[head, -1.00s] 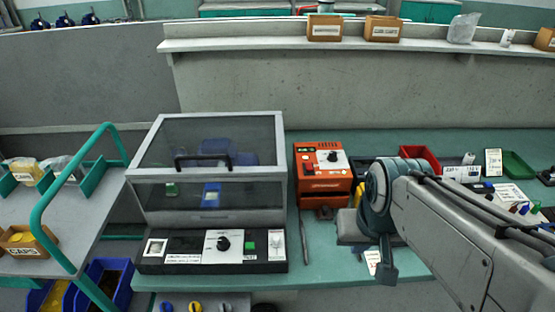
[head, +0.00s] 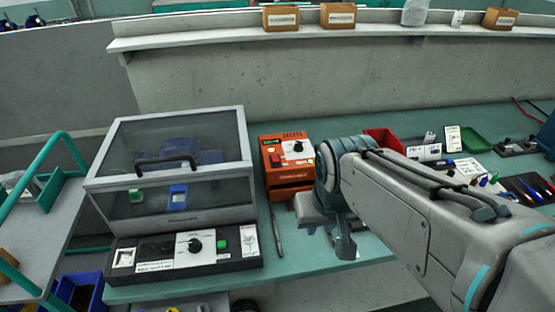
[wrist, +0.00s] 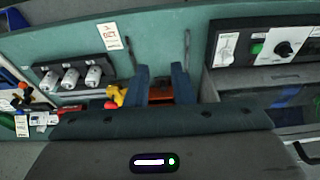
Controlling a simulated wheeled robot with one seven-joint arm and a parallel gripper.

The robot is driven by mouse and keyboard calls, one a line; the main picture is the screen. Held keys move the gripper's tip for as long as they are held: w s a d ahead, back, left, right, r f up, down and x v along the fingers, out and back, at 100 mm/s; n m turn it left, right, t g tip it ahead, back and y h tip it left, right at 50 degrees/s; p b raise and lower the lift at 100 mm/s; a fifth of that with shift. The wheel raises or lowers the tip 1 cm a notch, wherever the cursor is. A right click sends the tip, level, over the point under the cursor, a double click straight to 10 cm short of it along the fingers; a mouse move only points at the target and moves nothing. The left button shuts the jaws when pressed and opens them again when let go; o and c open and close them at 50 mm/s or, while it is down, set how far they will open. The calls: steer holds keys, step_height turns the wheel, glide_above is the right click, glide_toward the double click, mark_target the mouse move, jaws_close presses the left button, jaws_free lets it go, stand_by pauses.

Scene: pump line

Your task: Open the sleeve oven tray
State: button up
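The sleeve oven (head: 285,158) is the small orange box with a dial and a green display, on the bench right of the large clear-lidded machine. Its low orange front tray (head: 290,192) looks shut, though my arm partly covers its right side. My gripper (head: 345,246) hangs over the bench front, to the right of and nearer than the oven. In the wrist view the two fingers of my gripper (wrist: 161,72) are apart with nothing held between them. Part of the orange oven (wrist: 186,86) shows behind the fingers there.
The grey clear-lidded machine (head: 175,165) stands close left of the oven. A red bin (head: 384,141), green tray (head: 476,138) and labelled cards lie to the right. A teal-railed cart (head: 40,215) is at left.

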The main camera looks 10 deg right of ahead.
steer(key=shift+o, duration=1.4)
steer(key=w+a+f+m+t+h+b, duration=0.1)
steer(key=w+f+m+b, duration=0.2)
steer(key=w+b, duration=0.7)
steer(key=w, duration=0.6)
steer(key=shift+w+f, duration=0.15)
steer(key=shift+f, duration=0.25)
steer(key=x, duration=0.4)
steer(key=b+x, duration=0.1)
steer(key=x, duration=0.4)
steer(key=b+x, duration=0.1)
steer(key=x, duration=0.3)
steer(key=shift+w+d+f, duration=0.1)
steer(key=shift+w+d, duration=0.15)
steer(key=shift+w, duration=0.15)
jaws_close()
